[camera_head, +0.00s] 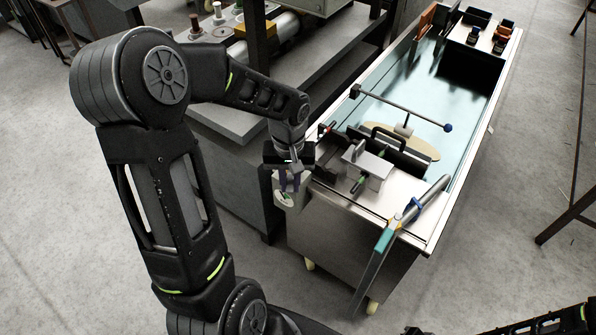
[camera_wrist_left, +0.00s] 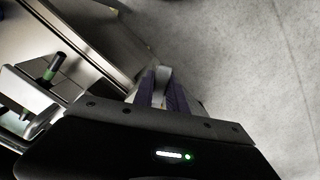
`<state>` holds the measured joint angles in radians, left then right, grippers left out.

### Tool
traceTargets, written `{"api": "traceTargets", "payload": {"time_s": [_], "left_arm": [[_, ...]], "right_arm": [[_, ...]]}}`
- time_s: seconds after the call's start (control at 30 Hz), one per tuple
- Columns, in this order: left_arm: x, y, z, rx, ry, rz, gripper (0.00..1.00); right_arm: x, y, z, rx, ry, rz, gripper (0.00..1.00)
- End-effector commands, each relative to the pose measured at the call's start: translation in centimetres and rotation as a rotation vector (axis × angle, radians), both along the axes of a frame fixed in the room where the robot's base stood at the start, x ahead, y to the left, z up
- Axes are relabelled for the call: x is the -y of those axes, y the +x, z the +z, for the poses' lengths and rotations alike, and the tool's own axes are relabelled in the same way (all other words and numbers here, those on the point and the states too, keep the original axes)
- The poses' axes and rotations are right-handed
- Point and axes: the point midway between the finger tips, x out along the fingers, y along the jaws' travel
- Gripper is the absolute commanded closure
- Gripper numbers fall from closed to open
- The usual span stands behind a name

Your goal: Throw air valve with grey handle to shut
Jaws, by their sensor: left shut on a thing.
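My left gripper (camera_head: 290,188) points down at the near left corner of the metal tank bench, with its two dark purple fingers close together. In the left wrist view the fingers (camera_wrist_left: 163,92) close around a light grey piece (camera_wrist_left: 162,76), which looks like the grey handle of the air valve. The fingers hide most of it, and the valve body cannot be made out. A pale grey block (camera_head: 291,203) shows just below the fingertips in the head view. My right gripper does not show; only part of a dark arm is at the bottom right.
The metal tank bench (camera_head: 335,228) holds a clamp fixture with a black and green handle (camera_head: 357,185), also in the left wrist view (camera_wrist_left: 52,68). A teal and grey tool (camera_head: 386,240) leans over its front edge. Grey shelving (camera_head: 235,165) stands close left. Floor in front is clear.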

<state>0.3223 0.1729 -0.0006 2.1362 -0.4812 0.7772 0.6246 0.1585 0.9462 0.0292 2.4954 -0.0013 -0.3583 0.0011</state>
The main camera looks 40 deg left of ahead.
Motion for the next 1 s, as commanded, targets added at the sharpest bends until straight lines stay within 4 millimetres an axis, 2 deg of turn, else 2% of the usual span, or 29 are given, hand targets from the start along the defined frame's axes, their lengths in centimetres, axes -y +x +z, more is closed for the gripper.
{"api": "traceTargets", "payload": {"time_s": [0.33, 0.6, 1.0], "left_arm": [[-0.2, -0.1, 0.0, 0.000, 0.001, -0.027, 1.00], [-0.9, -0.5, 0.1, 0.000, 0.001, -0.178, 1.00], [-1.1, -0.6, 0.1, 0.000, 0.001, -0.222, 1.00]], "right_arm": [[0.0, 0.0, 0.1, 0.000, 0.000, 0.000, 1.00], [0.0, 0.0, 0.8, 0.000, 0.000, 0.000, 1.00], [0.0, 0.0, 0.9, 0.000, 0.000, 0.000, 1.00]]}}
